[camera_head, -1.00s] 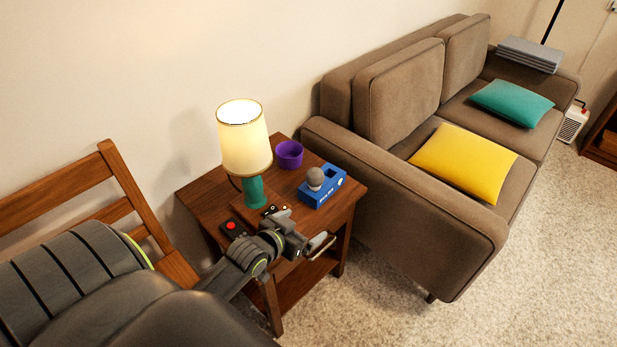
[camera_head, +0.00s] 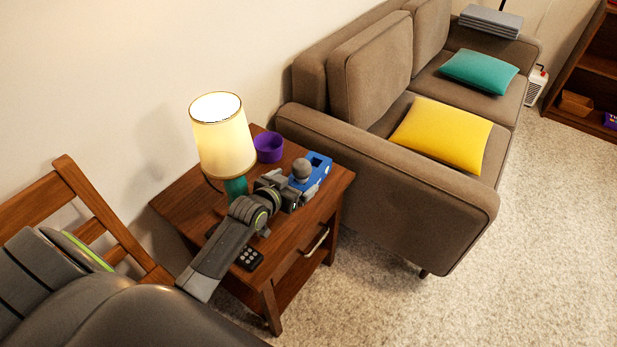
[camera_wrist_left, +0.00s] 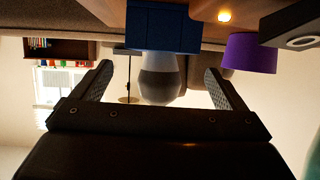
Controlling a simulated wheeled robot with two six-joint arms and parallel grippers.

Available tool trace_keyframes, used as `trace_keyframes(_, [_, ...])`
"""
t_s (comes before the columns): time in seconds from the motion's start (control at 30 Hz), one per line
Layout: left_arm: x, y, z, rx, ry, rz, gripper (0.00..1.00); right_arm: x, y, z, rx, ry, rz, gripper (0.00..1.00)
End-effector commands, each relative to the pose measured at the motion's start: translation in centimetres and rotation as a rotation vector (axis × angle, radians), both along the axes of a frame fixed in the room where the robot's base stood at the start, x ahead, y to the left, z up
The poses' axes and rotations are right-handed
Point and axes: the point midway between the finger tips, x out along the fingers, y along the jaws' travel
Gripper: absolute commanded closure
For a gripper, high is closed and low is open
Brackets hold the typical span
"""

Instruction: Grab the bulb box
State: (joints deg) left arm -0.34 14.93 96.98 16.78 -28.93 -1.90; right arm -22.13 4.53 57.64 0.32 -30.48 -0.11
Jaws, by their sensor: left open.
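The bulb box is a blue box (camera_head: 320,166) with a grey bulb (camera_head: 301,169) standing up from it, on the small wooden side table (camera_head: 187,205). My left gripper (camera_head: 299,192) is open at the near side of the box. The left wrist view is upside down. There the blue box (camera_wrist_left: 165,28) is straight ahead and the bulb (camera_wrist_left: 160,75) shows between the two open fingers of the left gripper (camera_wrist_left: 158,80). I cannot tell whether the fingers touch anything. My gripper hides part of the box in the head view. My right gripper is not in view.
A lit lamp (camera_head: 224,150) with a green base stands left of the box, partly behind my left arm. A purple bowl (camera_head: 269,148) sits behind it. A black remote (camera_head: 249,257) lies near the table's front. A brown sofa (camera_head: 400,205) stands right.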

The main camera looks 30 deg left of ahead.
Motion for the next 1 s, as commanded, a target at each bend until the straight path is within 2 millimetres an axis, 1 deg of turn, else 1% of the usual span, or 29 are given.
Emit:
trace_keyframes(0.07, [0.8, 0.0, -0.4, 0.0, 0.0, 0.0, 0.06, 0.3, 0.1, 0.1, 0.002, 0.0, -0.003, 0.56])
trace_keyframes(0.27, [1.9, -0.1, -0.7, -0.001, -0.001, 0.0, 0.06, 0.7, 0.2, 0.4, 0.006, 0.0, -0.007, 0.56])
trace_keyframes(0.5, [4.9, -0.2, -1.9, -0.001, 0.0, 0.0, 0.06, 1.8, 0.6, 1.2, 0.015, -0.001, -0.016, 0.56])
trace_keyframes(0.6, [5.8, -0.2, -2.2, 0.0, 0.0, 0.001, 0.06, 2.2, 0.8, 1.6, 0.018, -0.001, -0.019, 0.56])
trace_keyframes(0.7, [6.2, -0.3, -2.3, 0.0, -0.001, 0.001, 0.06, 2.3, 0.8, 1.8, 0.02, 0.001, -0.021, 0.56])
trace_keyframes(0.9, [6.2, -0.3, -2.3, 0.0, 0.0, 0.001, 0.06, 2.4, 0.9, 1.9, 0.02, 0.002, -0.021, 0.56])
trace_keyframes(0.93, [6.2, -0.3, -2.3, 0.0, 0.0, 0.001, 0.08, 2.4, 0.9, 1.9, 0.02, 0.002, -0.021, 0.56])
trace_keyframes(1.0, [6.2, -0.3, -2.3, 0.0, 0.0, 0.001, 0.17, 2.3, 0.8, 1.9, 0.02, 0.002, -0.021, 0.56])
